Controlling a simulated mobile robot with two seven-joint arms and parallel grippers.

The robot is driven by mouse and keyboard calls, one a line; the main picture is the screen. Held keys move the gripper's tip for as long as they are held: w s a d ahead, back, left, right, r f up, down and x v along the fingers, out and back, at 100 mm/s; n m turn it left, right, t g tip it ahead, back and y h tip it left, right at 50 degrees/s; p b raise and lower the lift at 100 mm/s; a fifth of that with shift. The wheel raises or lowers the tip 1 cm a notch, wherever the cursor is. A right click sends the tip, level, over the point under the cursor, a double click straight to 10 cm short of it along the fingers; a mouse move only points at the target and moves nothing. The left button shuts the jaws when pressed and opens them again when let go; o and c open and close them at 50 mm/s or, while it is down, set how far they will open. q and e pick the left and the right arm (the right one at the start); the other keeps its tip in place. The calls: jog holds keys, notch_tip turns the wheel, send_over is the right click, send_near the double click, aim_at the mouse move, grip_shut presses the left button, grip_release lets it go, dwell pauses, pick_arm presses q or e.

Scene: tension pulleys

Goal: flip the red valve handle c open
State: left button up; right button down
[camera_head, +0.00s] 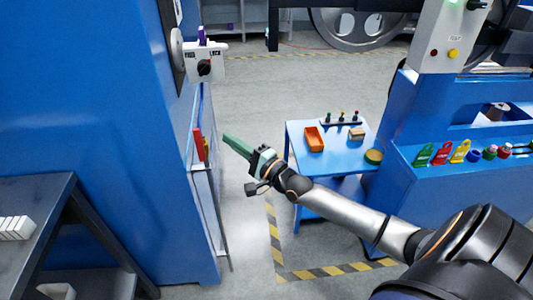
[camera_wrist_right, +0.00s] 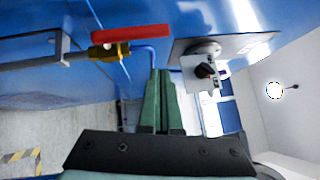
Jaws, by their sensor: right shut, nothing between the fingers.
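The red valve handle (camera_head: 199,145) is a flat bar on the side of the blue cabinet in the head view, upright there. In the right wrist view the red handle (camera_wrist_right: 130,33) lies across the top, on a brass valve body (camera_wrist_right: 108,52) joined to a grey pipe (camera_wrist_right: 35,62). My right gripper (camera_head: 227,136) has green fingers, shut and empty, pointing toward the cabinet a little right of the handle. In the wrist view the fingers (camera_wrist_right: 160,73) are below the handle and look apart from it. No letter label on the handle is readable. My left gripper is not in view.
A white switch box (camera_head: 205,65) with a black knob is mounted above the handle. A blue table (camera_head: 300,165) with an orange tray (camera_head: 314,139) stands behind my right arm. A dark bench (camera_head: 40,200) is at left. Open floor lies between cabinet and table.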

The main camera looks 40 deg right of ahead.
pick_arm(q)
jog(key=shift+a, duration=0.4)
pick_arm(e)
jog(key=r+v, duration=0.1)
jog(key=v, duration=0.7)
jog(key=shift+s, duration=0.5)
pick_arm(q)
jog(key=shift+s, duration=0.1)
pick_arm(e)
jog(key=shift+r, duration=0.1)
pick_arm(q)
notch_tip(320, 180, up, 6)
jog(key=p, duration=0.6)
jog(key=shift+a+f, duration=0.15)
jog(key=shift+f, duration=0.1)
pick_arm(e)
jog(key=s+a+f+n+g+h, duration=0.1)
jog(key=s+a+f+n+g, duration=0.4)
jog(key=s+a+f+n, duration=0.2)
jog(key=s+a+f+n+g+h, duration=0.1)
jog(key=s+a+f+n+g, duration=0.3)
jog(key=s+a+f+n, duration=0.4)
jog(key=s+f+n, duration=0.3)
jog(key=f+n, duration=0.1)
jog(key=f, duration=0.1)
jog(key=shift+s+f+g, duration=0.15)
jog(key=shift+s+g, duration=0.2)
jog(key=shift+g, duration=0.05)
